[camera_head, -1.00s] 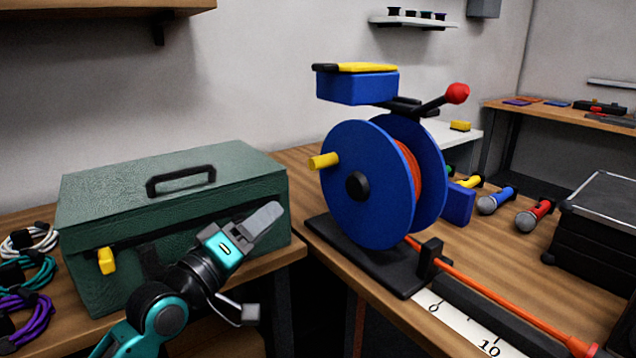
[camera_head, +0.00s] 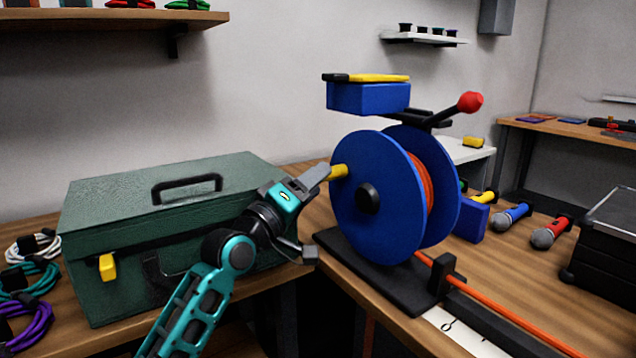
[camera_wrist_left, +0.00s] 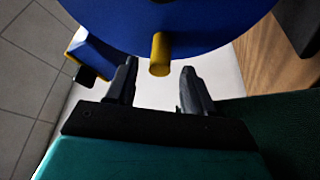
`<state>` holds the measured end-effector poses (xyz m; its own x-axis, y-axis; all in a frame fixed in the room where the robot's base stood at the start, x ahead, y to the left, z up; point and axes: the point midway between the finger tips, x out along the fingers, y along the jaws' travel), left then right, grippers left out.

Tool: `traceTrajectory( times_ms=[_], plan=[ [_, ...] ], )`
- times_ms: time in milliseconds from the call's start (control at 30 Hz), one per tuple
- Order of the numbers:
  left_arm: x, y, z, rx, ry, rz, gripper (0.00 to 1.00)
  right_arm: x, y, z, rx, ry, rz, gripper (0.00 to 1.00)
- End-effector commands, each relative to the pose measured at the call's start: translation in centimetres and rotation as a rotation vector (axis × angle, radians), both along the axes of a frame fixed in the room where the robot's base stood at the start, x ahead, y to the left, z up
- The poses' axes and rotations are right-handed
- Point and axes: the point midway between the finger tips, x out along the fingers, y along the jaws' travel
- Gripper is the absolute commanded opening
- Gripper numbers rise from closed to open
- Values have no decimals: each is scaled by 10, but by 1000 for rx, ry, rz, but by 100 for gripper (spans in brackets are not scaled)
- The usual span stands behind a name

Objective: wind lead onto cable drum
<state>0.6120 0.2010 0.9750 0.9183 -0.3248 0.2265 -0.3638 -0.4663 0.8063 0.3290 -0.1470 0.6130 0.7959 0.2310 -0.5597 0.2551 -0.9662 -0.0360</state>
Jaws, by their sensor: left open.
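The blue cable drum (camera_head: 377,200) stands upright on a black base (camera_head: 372,275). Orange lead (camera_head: 425,183) lies between its two flanges and runs from the drum's bottom toward the lower right. A yellow crank peg (camera_head: 339,171) sticks out of the near flange. My left gripper (camera_head: 318,212) is open beside the drum, with its upper finger close to the peg. In the left wrist view the peg (camera_wrist_left: 160,54) is between and just beyond the open fingertips (camera_wrist_left: 158,78); whether they touch is unclear. My right gripper is not in view.
A green toolbox (camera_head: 170,230) stands close behind my left arm. A red-knobbed lever (camera_head: 469,102) and a blue box (camera_head: 368,98) sit above the drum. Microphones (camera_head: 512,216) and a black case (camera_head: 607,235) lie to the right. Cable coils (camera_head: 35,275) lie far left.

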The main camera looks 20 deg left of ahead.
Motion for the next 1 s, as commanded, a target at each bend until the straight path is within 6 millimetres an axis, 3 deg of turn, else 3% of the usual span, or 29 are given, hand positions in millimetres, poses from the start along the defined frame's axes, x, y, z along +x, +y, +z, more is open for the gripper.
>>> traceTrajectory(
  times_ms=[200, 500, 1000],
  plan=[
    [15, -5, 4, 1, 0, 0, 53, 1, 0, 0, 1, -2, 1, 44],
    [16, -6, 4, 1, 0, 0, 53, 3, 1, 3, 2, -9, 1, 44],
    [16, -5, 4, 2, 0, 2, 6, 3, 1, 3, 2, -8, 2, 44]
  ],
)
